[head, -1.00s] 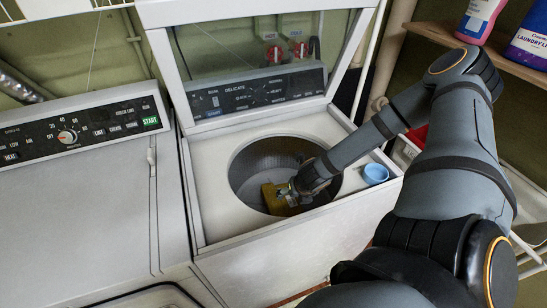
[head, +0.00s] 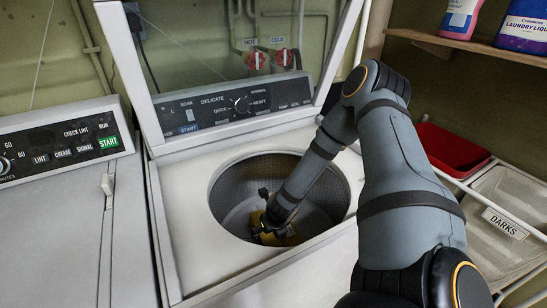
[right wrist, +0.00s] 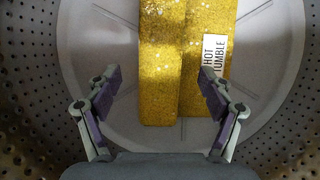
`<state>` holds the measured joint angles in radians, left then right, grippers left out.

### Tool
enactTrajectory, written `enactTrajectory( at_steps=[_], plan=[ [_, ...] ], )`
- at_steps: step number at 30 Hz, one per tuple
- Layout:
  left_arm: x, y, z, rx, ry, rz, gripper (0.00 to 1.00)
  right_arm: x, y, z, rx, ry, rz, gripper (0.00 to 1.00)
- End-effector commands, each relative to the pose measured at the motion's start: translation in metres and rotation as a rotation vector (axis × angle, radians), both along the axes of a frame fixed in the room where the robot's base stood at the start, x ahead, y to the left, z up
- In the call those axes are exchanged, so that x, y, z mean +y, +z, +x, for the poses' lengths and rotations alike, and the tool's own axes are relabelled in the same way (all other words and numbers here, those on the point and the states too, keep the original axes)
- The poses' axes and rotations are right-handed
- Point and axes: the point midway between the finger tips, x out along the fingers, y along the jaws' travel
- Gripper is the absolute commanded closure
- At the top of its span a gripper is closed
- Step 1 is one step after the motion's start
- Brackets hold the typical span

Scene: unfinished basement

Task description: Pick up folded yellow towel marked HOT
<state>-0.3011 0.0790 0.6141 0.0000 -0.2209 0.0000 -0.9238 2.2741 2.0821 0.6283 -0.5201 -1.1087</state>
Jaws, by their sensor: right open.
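The folded yellow towel (right wrist: 162,50) lies on the drum floor of the open top-load washer (head: 185,215). In the right wrist view it has a white label (right wrist: 214,52) reading "HOT" and "UMBLE", partly covered by a fingertip. My right gripper (right wrist: 160,76) is open, with one finger to the left of the towel and the other over its right edge by the label. I cannot tell whether the fingers touch it. In the head view the right gripper (head: 262,228) is deep in the drum and hides part of the towel (head: 291,238). My left gripper is out of view.
A dryer (head: 50,220) is at left. At right are a red bin (head: 450,148), a "DARKS" bin (head: 490,245) and a shelf (head: 470,47) with laundry bottles.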

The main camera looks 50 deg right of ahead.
Motion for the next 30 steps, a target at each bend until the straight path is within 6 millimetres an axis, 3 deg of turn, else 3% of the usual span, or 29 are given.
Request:
enactTrajectory(
  at_steps=[3, 9, 19, 30],
  plan=[
    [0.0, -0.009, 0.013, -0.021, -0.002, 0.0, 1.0, -0.001, -0.013, 0.002, 0.001, 0.0, -0.002, 0.19],
    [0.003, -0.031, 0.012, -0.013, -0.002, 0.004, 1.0, -0.004, -0.046, 0.01, 0.001, 0.002, -0.003, 0.19],
    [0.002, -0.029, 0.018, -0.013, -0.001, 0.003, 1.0, -0.005, -0.049, 0.014, 0.0, -0.001, 0.001, 0.2],
    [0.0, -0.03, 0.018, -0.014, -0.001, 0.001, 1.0, -0.005, -0.049, 0.013, 0.0, -0.001, 0.002, 0.71]
  ],
)
